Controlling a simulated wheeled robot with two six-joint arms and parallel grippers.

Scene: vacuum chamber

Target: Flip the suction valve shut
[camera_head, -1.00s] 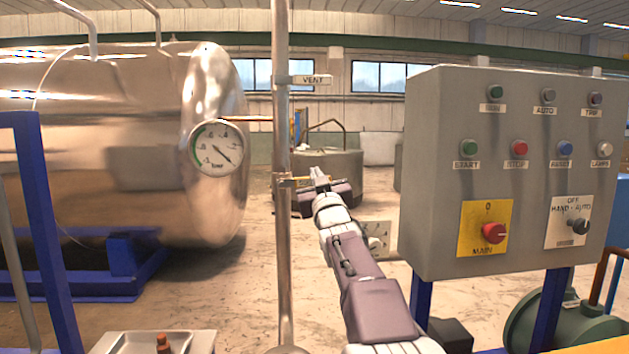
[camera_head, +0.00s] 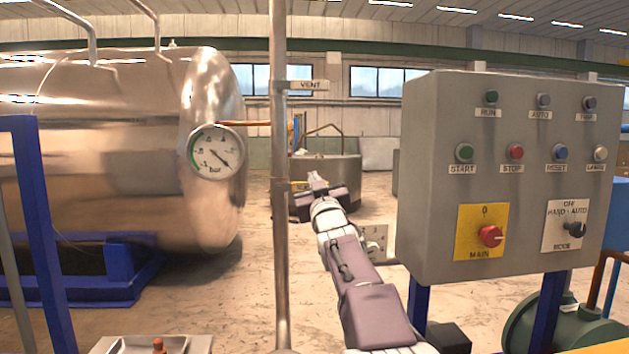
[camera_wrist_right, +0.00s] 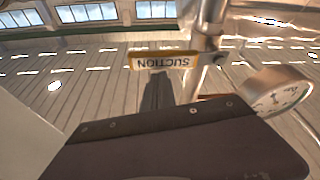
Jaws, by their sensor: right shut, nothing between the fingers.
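The suction valve shows as a yellow strip (camera_head: 299,186) beside the vertical pipe (camera_head: 280,240) in the head view, partly hidden by my right gripper. In the right wrist view a yellow-edged plate (camera_wrist_right: 163,60) reads SUCTION upside down and sits beside the shiny pipe (camera_wrist_right: 208,38). My right gripper (camera_head: 315,178) is shut and empty, just right of the pipe at the height of the yellow strip. In the wrist view its dark body fills the lower part and its fingers (camera_wrist_right: 157,92) point toward the plate. I cannot tell whether they touch the valve. My left gripper is not in view.
A grey control box (camera_head: 515,190) with buttons and a red main switch stands to the right of my arm. A shiny tank (camera_head: 110,150) with a round gauge (camera_head: 216,152) is at left. A VENT label (camera_head: 308,85) is higher on the pipe.

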